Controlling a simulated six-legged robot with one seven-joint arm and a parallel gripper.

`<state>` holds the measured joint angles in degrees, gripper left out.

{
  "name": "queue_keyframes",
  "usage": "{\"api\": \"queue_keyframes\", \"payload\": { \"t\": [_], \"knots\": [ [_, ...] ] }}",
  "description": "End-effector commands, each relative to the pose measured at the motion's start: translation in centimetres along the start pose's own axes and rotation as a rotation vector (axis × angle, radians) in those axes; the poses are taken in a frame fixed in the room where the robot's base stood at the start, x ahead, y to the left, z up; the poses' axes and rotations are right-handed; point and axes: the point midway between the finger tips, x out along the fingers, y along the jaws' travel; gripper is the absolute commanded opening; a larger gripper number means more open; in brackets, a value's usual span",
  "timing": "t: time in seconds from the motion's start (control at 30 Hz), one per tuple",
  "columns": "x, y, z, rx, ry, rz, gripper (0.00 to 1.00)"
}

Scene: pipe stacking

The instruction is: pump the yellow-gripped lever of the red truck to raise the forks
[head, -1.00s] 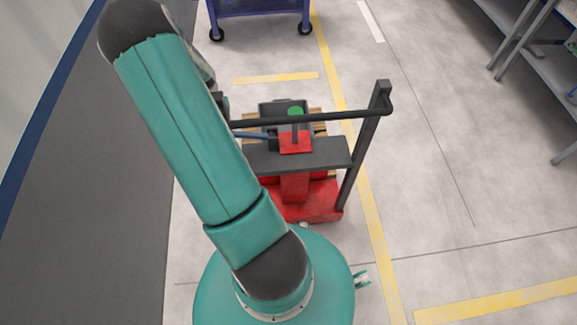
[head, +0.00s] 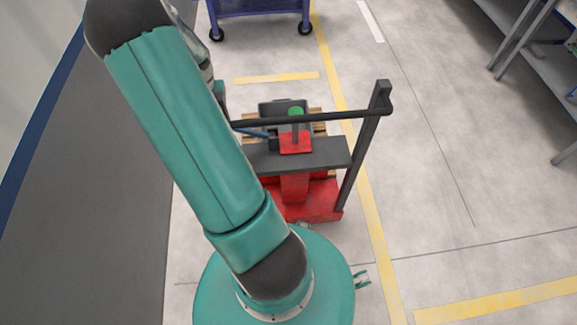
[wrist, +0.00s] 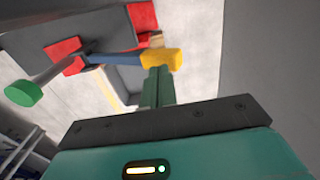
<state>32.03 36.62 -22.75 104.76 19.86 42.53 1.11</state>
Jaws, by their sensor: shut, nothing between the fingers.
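The red truck (head: 312,205) stands ahead of my base in the head view, with a dark frame and a black handle bar. Its blue lever (head: 255,133) sticks out to the left from the red block; my arm hides the outer end. In the wrist view the lever (wrist: 112,58) ends in a yellow grip (wrist: 161,58). My gripper (wrist: 158,75) is shut and empty, its green fingertips right at the yellow grip; I cannot tell whether they touch. My gripper is hidden in the head view. The forks are not clearly visible.
A green knob (head: 296,111) on a grey post rises from the truck's red block. A wooden pallet (head: 318,127) shows partly behind it. A blue cart (head: 258,8) stands farther back. Grey shelving (head: 520,45) is at the right. The floor right of the truck is clear.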

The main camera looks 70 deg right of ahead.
Motion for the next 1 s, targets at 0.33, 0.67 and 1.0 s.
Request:
{"api": "queue_keyframes", "payload": {
  "t": [0.33,0.67,1.0],
  "knots": [
    [3.0,0.1,0.1,0.002,-0.003,0.001,0.0],
    [6.3,0.1,0.1,0.001,-0.003,0.001,0.0],
    [9.7,0.1,0.1,0.002,-0.003,0.002,0.0]
  ]
}}
